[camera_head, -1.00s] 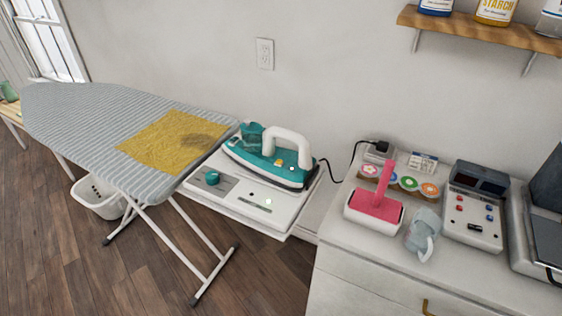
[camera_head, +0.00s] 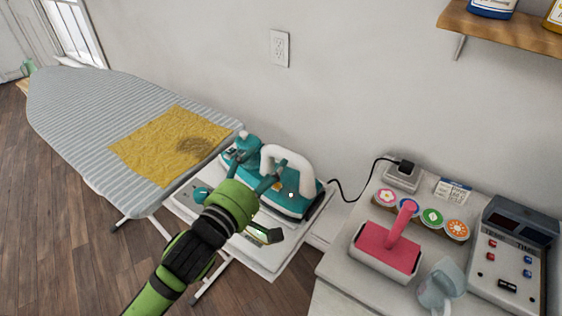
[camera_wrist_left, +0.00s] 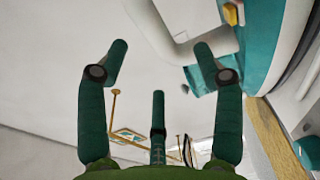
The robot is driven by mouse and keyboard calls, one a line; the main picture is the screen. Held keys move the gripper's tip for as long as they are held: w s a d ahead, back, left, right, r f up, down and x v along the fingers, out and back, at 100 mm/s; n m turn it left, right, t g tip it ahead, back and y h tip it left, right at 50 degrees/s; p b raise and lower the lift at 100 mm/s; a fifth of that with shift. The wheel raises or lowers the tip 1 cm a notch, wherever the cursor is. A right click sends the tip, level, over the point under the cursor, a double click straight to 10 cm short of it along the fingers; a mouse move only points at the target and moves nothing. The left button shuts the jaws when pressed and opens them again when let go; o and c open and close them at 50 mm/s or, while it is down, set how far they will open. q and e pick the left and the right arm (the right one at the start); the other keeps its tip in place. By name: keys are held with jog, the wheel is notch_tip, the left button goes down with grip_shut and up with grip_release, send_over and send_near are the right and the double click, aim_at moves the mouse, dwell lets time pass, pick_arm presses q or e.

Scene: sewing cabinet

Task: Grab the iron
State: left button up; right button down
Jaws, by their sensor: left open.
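The teal and white iron (camera_head: 302,203) rests on the white stand (camera_head: 262,262) at the right end of the ironing board. Its white handle (camera_head: 293,160) arches over the top. My left gripper (camera_head: 262,172) is open and empty, in front of the iron and close to its handle. It hides part of the iron's near side. In the left wrist view, the spread fingers (camera_wrist_left: 160,70) show with the white handle (camera_wrist_left: 178,35) beyond them, near the right finger. Contact with the handle cannot be told. My right gripper is not in view.
The striped ironing board (camera_head: 80,115) carries a yellow cloth (camera_head: 160,150) with a scorch mark. A black cord runs from the iron to the cabinet.

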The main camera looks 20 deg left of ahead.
aim_at(280, 151)
pick_arm(q)
jog(key=shift+w+d+r, duration=0.2)
jog(key=shift+w+r, duration=0.1)
jog(key=shift+w, duration=0.05)
jog(key=shift+d+p+x, duration=0.2)
jog(key=shift+p+x, duration=0.6)
jog(key=shift+x, duration=1.6)
jog(key=shift+w+d+f, duration=0.15)
jog(key=shift+w, duration=0.1)
grip_shut()
jog(key=shift+r, duration=0.3)
jog(key=shift+w, duration=0.1)
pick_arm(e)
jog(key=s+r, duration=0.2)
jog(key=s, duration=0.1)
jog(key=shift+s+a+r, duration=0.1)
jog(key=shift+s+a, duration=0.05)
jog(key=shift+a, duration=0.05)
